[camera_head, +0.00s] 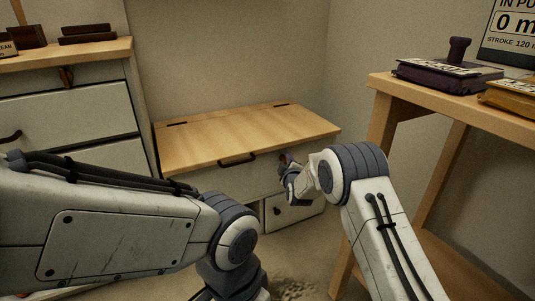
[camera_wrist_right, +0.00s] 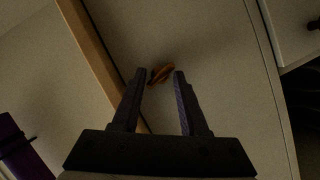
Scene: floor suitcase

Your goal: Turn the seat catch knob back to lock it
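The seat is a white bench with a wooden lid (camera_head: 245,135), and the lid looks closed. The catch knob (camera_head: 283,158) is small and orange-brown, on the bench's front near its right end, partly hidden by my right gripper (camera_head: 287,172). In the right wrist view the knob (camera_wrist_right: 160,74) shows slantwise at the fingertips of my right gripper (camera_wrist_right: 160,75). The fingers stand apart with the knob in the gap; contact cannot be told. My left arm reaches in from the left, and its gripper is out of view.
A dark handle (camera_head: 237,160) sits at the lid's front edge. A white drawer cabinet (camera_head: 65,115) stands at left.

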